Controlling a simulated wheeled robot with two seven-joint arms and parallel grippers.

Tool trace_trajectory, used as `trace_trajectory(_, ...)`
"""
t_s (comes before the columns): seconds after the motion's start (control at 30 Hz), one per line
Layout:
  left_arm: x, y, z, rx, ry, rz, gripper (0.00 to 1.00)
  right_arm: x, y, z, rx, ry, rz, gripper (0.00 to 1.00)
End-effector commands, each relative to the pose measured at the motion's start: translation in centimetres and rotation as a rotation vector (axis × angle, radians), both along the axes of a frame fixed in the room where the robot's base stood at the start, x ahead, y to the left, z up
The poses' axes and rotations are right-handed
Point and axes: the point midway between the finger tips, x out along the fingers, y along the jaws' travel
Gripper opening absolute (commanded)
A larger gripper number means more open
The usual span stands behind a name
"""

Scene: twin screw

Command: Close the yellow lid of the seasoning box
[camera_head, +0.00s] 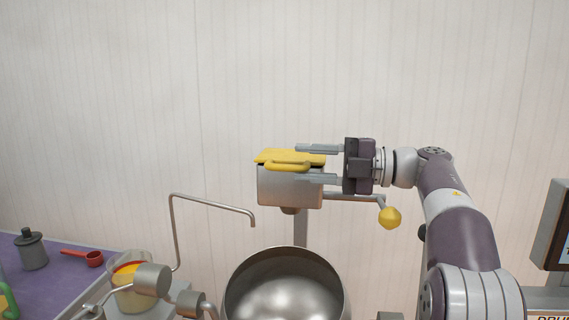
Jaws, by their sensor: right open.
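The seasoning box (290,190) is a grey metal-looking container on a post in the middle of the view. Its yellow lid (285,156) lies over the top of the box, and whether it is fully down is hard to tell. A yellow handle runs along the lid's near side. My right gripper (318,164) comes in from the right with its two fingers apart, one behind and one in front of the lid's right end. Whether the fingers touch the lid cannot be told. My left gripper is not in view.
A large metal bowl (238,300) stands below the box. A rod with a yellow knob (389,217) sticks out to the right. A bent thin pipe (173,230) rises at the left. A purple table (60,285) holds a grey jar (32,252) and a red scoop (93,258).

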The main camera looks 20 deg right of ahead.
Motion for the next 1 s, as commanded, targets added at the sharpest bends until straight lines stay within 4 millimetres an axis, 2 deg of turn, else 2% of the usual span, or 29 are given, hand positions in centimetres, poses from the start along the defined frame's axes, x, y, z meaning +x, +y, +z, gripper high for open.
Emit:
trace_trajectory(0.1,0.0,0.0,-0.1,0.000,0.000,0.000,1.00,-1.3,-3.0,0.0,0.000,0.000,-0.005,0.40)
trace_trajectory(0.3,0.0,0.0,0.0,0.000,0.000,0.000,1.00,-2.8,-5.9,0.0,-0.001,0.000,-0.001,0.40)
trace_trajectory(0.83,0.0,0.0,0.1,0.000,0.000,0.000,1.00,-3.0,-6.3,0.0,-0.001,0.000,0.001,0.40)
trace_trajectory(0.93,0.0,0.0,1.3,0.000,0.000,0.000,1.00,-3.0,-6.3,1.2,-0.001,-0.001,0.001,0.40)
trace_trajectory(1.0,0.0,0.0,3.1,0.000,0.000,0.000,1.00,-3.0,-6.3,3.0,-0.001,0.000,0.000,0.40)
